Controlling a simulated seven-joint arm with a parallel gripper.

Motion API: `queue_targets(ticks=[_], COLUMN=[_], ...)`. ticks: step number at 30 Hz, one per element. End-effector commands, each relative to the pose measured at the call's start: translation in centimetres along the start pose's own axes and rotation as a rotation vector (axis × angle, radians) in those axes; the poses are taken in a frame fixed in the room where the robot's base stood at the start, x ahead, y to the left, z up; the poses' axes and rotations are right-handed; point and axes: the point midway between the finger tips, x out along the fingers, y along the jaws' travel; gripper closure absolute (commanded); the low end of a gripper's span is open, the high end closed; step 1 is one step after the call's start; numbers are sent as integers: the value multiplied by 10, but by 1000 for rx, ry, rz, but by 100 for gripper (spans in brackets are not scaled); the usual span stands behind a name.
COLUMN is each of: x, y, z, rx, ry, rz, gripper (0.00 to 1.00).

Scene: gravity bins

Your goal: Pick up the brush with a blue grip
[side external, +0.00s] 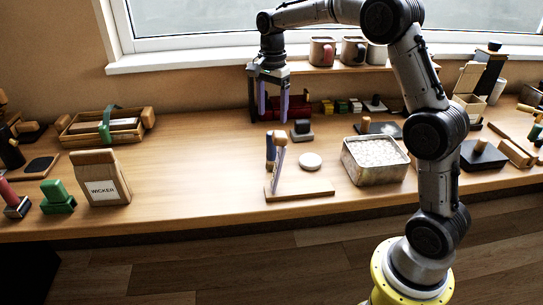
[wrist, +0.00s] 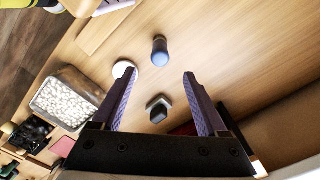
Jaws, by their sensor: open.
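The blue-gripped brush (side external: 270,152) stands upright on the wooden bench, partly hidden in the side view by a pale wooden piece in front of it. In the wrist view the blue grip (wrist: 160,52) points up toward the camera, just beyond the fingertips and between their lines. Its bristles cannot be made out. My gripper (side external: 272,120) points down with its purple fingers apart, above the brush and not touching it. In the wrist view my gripper (wrist: 160,74) is empty.
A dark block (side external: 301,130) and a round white disc (side external: 310,161) are close by. A wooden stand (side external: 299,191) is in front, and a metal tin of white pellets (side external: 376,160) is to the right. Red boxes (side external: 297,107) are behind.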

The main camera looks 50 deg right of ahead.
Motion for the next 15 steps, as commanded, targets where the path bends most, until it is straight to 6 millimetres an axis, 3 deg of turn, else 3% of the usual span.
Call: queue_targets(ticks=[9, 15], x=[54, 79], y=[2, 1], z=[-1, -1], rx=[2, 2], ry=[-1, -1], rz=[5, 3], gripper=[24, 24])
